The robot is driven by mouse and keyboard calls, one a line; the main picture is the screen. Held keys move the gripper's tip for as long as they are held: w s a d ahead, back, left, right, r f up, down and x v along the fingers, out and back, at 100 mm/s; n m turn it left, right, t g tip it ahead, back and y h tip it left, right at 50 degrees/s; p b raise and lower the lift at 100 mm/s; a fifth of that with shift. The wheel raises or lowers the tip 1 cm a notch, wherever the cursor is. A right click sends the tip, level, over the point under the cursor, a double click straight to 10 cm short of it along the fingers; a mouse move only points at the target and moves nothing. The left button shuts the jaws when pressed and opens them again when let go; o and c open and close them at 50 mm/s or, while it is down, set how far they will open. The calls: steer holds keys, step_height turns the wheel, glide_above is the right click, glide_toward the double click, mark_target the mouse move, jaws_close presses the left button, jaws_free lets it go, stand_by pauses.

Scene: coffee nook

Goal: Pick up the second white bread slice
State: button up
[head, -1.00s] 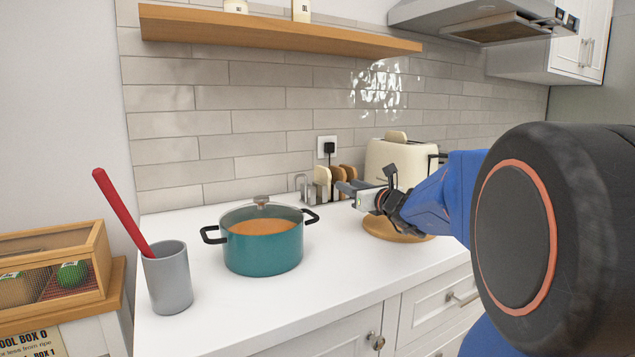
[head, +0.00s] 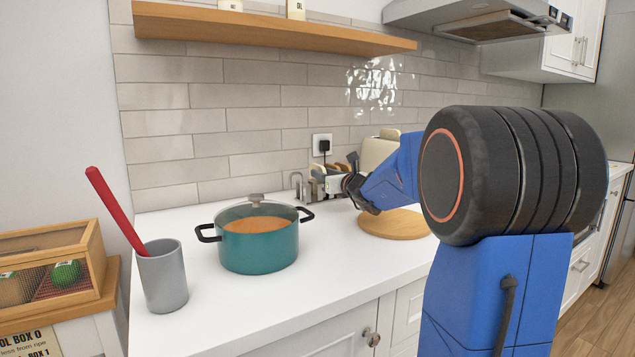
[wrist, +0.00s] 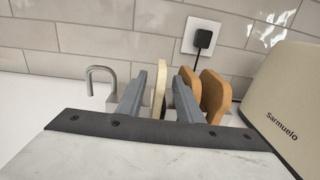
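A white bread slice (wrist: 159,92) stands upright in a metal rack (wrist: 102,82) by the wall. My gripper (wrist: 158,88) is open around it in the wrist view, one finger on each side, with a visible gap on the left side. Two brown slices (wrist: 212,96) stand just right of the white one, close to my right finger. Another pale slice (head: 390,134) sticks out of the top of the cream toaster (head: 375,152). In the head view my gripper (head: 331,182) is at the rack and partly covers the slices.
The toaster (wrist: 285,100) stands close to the right of the rack. A round wooden board (head: 395,224) lies in front of it. A teal pot (head: 260,248) stands left, with a grey cup (head: 163,280) holding a red-handled tool further left. A black plug (wrist: 203,38) and cord are behind.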

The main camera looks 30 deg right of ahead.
mark_target(319, 169)
steer(key=w, duration=0.4)
steer(key=shift+r, duration=0.25)
jaws_close()
steer(key=shift+r, duration=0.1)
step_height(319, 169, up, 10)
steer(key=shift+f, duration=0.1)
stand_by(0.5)
